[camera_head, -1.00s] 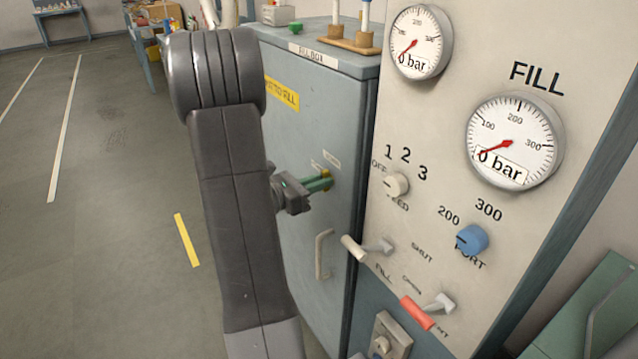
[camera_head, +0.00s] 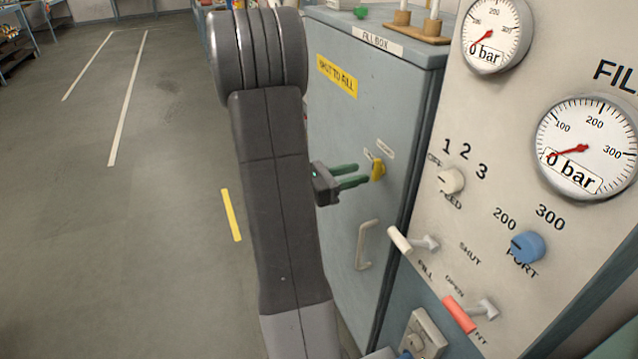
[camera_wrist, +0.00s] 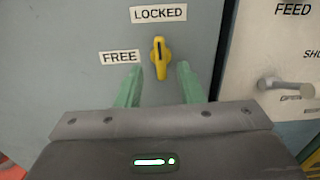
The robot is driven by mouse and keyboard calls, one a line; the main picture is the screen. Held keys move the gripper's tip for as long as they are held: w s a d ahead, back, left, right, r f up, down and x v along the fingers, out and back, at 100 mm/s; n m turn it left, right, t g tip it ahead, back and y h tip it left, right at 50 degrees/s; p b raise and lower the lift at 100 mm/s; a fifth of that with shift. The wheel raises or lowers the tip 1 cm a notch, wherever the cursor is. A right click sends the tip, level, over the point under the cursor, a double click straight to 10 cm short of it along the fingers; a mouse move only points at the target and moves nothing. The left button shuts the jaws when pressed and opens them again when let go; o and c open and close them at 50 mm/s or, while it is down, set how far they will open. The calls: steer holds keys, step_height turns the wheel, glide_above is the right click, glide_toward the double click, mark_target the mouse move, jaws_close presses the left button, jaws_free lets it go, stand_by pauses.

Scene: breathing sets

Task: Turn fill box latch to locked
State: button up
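The yellow fill box latch (camera_wrist: 160,62) is on the grey door of the fill box (camera_head: 340,120). In the wrist view its narrow grip stands upright, with its upper end under the LOCKED label (camera_wrist: 158,13). The FREE label (camera_wrist: 120,57) is to its left. In the head view the latch (camera_head: 379,170) is at the door's right side. My gripper (camera_head: 360,175) is open and empty, its green fingers apart and pointing at the door. The fingertips (camera_wrist: 158,74) are a little short of the latch, to its left and right in the wrist view.
A door handle (camera_head: 366,245) sticks out below the latch. To the right is a panel with gauges (camera_head: 585,147), a feed knob (camera_head: 450,180), a blue knob (camera_head: 527,247), a white-handled lever (camera_head: 400,240) and a red-handled lever (camera_head: 460,315). The floor at left is clear.

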mark_target(373, 170)
steer(key=v, duration=0.9)
steer(key=shift+x, duration=6.9)
